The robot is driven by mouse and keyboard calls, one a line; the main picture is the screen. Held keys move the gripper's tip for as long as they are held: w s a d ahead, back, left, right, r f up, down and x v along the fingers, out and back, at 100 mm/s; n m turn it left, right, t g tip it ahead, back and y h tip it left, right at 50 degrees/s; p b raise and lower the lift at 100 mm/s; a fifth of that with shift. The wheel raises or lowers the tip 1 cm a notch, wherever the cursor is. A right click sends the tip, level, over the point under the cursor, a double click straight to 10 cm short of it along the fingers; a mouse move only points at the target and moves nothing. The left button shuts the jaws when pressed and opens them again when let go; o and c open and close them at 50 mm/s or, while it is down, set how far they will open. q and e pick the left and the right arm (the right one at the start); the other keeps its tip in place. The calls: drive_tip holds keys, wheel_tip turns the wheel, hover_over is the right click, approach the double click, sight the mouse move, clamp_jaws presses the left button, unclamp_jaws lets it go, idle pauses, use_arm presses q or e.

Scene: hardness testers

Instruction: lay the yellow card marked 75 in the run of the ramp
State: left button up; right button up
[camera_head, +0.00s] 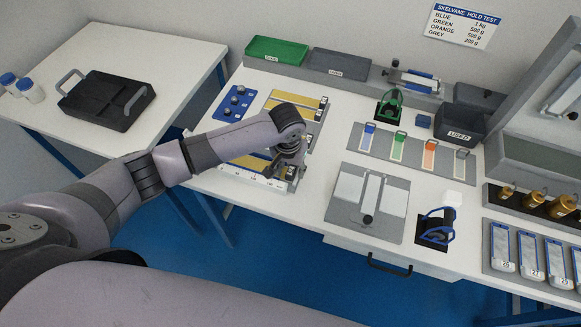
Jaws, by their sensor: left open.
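Yellow cards or strips lie in a rack at the table's left part, some in its back section (296,104) and some in its front section (240,162). No number 75 is legible, so I cannot tell which card bears it. My left gripper (282,170) is open over the rack's front section, and its arm hides the rack's middle. I cannot tell whether the fingers touch a card. A grey board with pale strips and a dark knob (367,202) lies right of the rack; I cannot tell whether it is the ramp. My right gripper is out of view.
Green (275,50) and grey (338,64) trays stand at the back. Coloured tags lie on a grey mat (412,157). A dark USED bin (459,124), brass weights (533,199) and a large grey apparatus (540,150) are at right. A side table (120,45) holds a black tray.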

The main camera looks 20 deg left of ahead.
use_arm(q)
wheel_tip(320, 180, up, 12)
drive_tip(key=s, duration=0.1)
drive_tip(key=s+d+f+m+t+h, duration=0.1)
drive_tip(key=s+d+f, duration=0.2)
drive_tip(key=s, duration=0.3)
drive_tip(key=s+d+f+m+h, duration=0.1)
drive_tip(key=s+d+f+h, duration=0.15)
drive_tip(key=s, duration=0.25)
drive_tip(key=s+a+f+t+y, duration=0.1)
drive_tip(key=s+a+f+y, duration=0.15)
drive_tip(key=s+a, duration=0.95)
drive_tip(key=s+f+g+b, duration=0.1)
drive_tip(key=s+f+b, duration=0.15)
drive_tip(key=f, duration=2.55)
drive_tip(key=s+a+f+g+y, duration=0.1)
drive_tip(key=s+a+f, duration=0.1)
drive_tip(key=s+f, duration=1.3)
drive_tip(key=shift+s+f, duration=0.35)
drive_tip(key=shift+s, duration=0.5)
